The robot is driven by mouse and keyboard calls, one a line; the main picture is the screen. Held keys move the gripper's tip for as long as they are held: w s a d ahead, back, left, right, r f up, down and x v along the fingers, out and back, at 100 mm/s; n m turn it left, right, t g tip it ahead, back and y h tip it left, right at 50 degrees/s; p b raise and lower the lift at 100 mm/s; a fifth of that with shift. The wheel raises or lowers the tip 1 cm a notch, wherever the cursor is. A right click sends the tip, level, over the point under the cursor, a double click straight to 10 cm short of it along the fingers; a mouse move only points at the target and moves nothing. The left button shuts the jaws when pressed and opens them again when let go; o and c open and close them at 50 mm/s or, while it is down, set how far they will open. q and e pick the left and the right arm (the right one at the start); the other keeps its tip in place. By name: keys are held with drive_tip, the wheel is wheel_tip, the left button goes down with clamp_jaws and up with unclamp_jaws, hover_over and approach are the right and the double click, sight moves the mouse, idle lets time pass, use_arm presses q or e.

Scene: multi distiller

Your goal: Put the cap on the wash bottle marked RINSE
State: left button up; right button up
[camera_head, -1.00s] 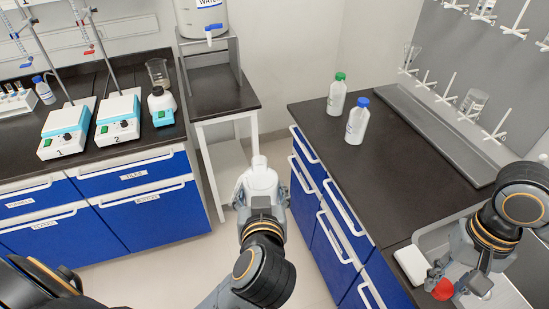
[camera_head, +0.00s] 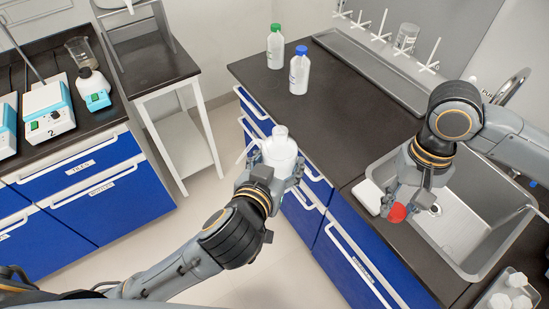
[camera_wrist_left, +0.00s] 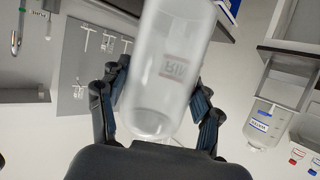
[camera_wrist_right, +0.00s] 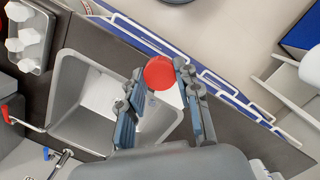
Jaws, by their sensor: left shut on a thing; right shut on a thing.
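My left gripper (camera_head: 268,177) is shut on a translucent white wash bottle (camera_head: 279,150). It holds the bottle in the air over the floor, in front of the blue drawers. In the left wrist view, the bottle (camera_wrist_left: 170,75) sits between the fingers and shows a label partly readable as "RIN". Its top is out of that view. My right gripper (camera_head: 405,205) is shut on a red cap (camera_head: 397,213) above the near left edge of the sink. The red cap (camera_wrist_right: 159,73) also shows between the fingertips in the right wrist view. The bottle and cap are well apart.
A green-capped bottle (camera_head: 275,47) and a blue-capped bottle (camera_head: 299,70) stand on the dark counter (camera_head: 265,95). The sink (camera_head: 463,215) with its tap lies under my right arm. A tray of white pieces (camera_head: 512,292) is at the lower right. Floor between benches is clear.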

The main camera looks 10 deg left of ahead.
drive_tip(key=w+a+r+m, duration=0.4)
drive_tip(key=w+a+r, duration=0.3)
drive_tip(key=a, duration=0.4)
wheel_tip(320, 180, up, 12)
drive_tip(key=m+y, duration=0.1)
drive_tip(key=m, duration=0.4)
hover_over(279, 131)
drive_tip(key=shift+w+d+t, duration=0.1)
drive_tip(key=shift+w+t, duration=0.05)
drive_tip(key=shift+t, duration=0.15)
drive_tip(key=shift+d+f, duration=0.1)
drive_tip(key=shift+f, duration=1.95)
drive_tip(key=shift+f, duration=0.85)
drive_tip(key=shift+f, duration=0.55)
